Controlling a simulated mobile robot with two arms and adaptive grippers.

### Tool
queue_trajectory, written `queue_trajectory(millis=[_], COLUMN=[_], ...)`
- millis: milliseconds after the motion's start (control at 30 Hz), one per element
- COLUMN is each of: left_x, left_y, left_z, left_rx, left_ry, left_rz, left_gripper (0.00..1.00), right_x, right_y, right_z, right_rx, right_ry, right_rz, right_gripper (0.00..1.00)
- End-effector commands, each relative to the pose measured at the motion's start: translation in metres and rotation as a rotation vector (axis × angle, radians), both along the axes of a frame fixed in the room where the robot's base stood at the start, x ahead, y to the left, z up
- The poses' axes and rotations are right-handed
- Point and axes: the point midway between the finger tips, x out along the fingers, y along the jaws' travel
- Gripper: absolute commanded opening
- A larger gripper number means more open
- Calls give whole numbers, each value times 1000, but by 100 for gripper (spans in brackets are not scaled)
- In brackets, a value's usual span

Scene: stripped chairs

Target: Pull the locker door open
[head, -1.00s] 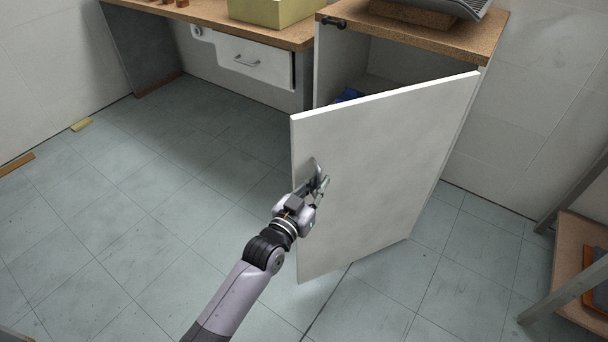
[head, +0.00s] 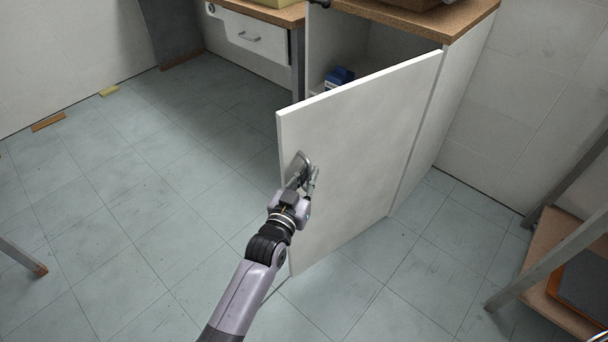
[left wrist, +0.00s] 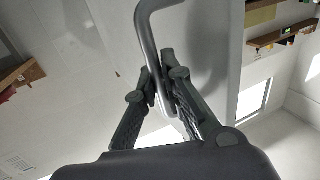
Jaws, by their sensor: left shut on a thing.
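The white locker door (head: 362,150) stands wide open, swung out from the locker (head: 424,130) on its right-hand side. Its metal handle (head: 301,166) is near the door's free left edge. My left gripper (head: 308,182) is shut on the handle. In the left wrist view the bent grey handle bar (left wrist: 150,50) passes between the two dark fingers of my left gripper (left wrist: 164,88). A blue and white carton (head: 339,78) shows inside the locker, above the door's top edge. The lower inside of the locker is hidden behind the door. My right gripper is not in view.
A desk with a white drawer (head: 244,38) stands left of the locker. A shelf rack with metal legs (head: 548,262) is at the right. A metal leg (head: 22,257) stands at the left edge.

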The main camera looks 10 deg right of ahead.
Motion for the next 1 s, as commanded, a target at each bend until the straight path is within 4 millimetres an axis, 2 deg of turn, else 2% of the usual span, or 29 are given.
queue_trajectory(millis=[367, 400, 667, 1000], left_x=[0, 0, 0, -1], left_y=[-2, -2, -1, 0], left_z=[3, 3, 2, 1], left_rx=[-1, -1, -1, -1], left_ry=[-8, -8, -4, -2], left_rz=[-2, -2, -1, 0], left_gripper=[0, 11, 29, 30], right_x=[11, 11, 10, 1], right_y=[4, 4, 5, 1], right_z=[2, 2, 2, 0], right_rx=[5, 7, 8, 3], right_ry=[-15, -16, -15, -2], right_rz=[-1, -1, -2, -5], right_gripper=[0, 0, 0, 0])
